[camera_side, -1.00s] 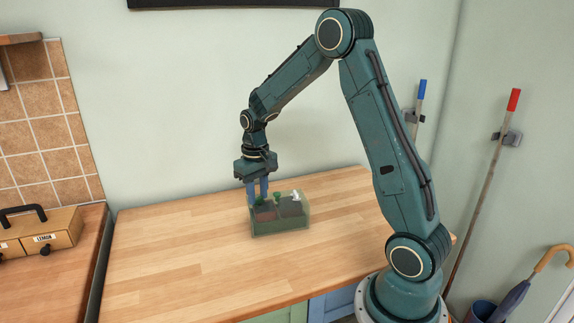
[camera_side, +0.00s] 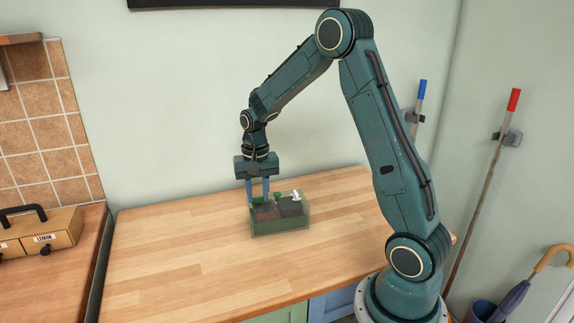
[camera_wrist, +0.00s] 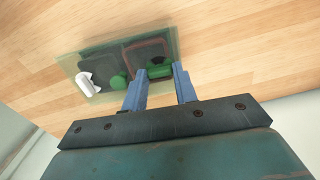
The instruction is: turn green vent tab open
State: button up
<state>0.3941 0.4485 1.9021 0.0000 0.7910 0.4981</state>
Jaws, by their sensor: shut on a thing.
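A see-through green box (camera_side: 260,229) stands on the wooden worktop; it also shows in the wrist view (camera_wrist: 174,47). My gripper (camera_side: 258,198) points down at the left part of the box. In the wrist view its blue fingers (camera_wrist: 160,77) are shut on an elongated green tab (camera_wrist: 160,70), one finger at each end. In the side view the tab (camera_side: 258,200) is small and partly hidden by the fingers. A second green knob (camera_wrist: 118,81) sits beside it, outside the fingers. A white tab (camera_wrist: 84,82) is at the box's other end.
The worktop (camera_side: 170,260) around the box is clear. A tan drawer box (camera_side: 45,233) with a dark handle stands on the separate counter at left. The wall is behind. Poles with a blue and a red grip (camera_side: 513,99) hang at right.

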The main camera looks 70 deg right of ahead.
aim_at(258, 198)
jog(key=o, duration=1)
jog(key=shift+r, duration=0.15)
notch_tip(258, 198, up, 14)
jog(key=shift+f, duration=0.2)
dwell(0.4)
